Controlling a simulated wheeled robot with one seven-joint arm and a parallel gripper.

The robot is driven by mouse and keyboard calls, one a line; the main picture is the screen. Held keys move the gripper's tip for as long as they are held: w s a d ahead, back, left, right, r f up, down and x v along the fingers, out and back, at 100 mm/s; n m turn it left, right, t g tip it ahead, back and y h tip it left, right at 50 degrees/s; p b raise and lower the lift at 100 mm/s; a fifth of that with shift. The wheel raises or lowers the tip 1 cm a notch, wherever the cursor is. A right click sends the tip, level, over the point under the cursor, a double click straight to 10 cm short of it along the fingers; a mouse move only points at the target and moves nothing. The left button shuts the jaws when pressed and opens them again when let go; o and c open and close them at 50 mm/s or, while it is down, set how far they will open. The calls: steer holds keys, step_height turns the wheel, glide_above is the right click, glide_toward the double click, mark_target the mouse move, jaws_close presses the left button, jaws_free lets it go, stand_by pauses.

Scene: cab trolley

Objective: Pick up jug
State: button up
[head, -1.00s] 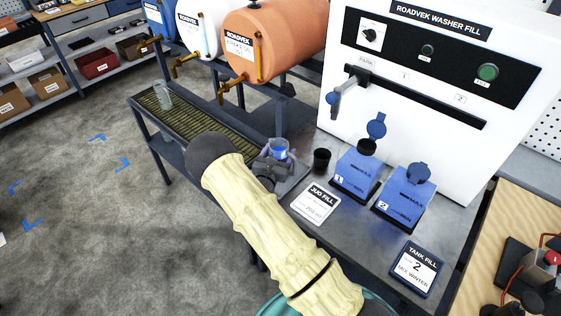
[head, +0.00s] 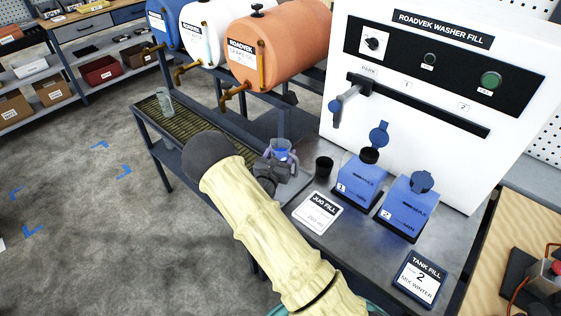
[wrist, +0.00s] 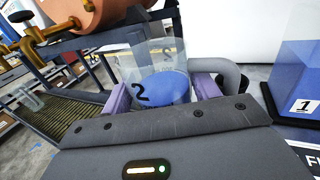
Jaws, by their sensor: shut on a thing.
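The jug (head: 282,151) is a small clear vessel with blue liquid in it and a grey handle. In the wrist view the jug (wrist: 158,72) stands between the purple-lined fingers, with a black "2" on its wall and its handle to the right. My gripper (head: 280,160) is shut on the jug, with one finger on each side. In the wrist view my gripper (wrist: 160,92) spans the jug's width. The jug looks upright. Its lower part is hidden by my gripper, so I cannot tell whether its base touches the bench.
The white washer-fill machine (head: 420,110) is behind. A clear vessel (head: 165,101) stands on the slatted drip tray (head: 186,122). An orange barrel (head: 275,45) with a brass tap overhangs the tray.

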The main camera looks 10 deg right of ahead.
step_height(320, 180, up, 7)
steer(key=b, duration=0.1)
steer(key=shift+f, duration=0.1)
stand_by(0.3)
stand_by(0.3)
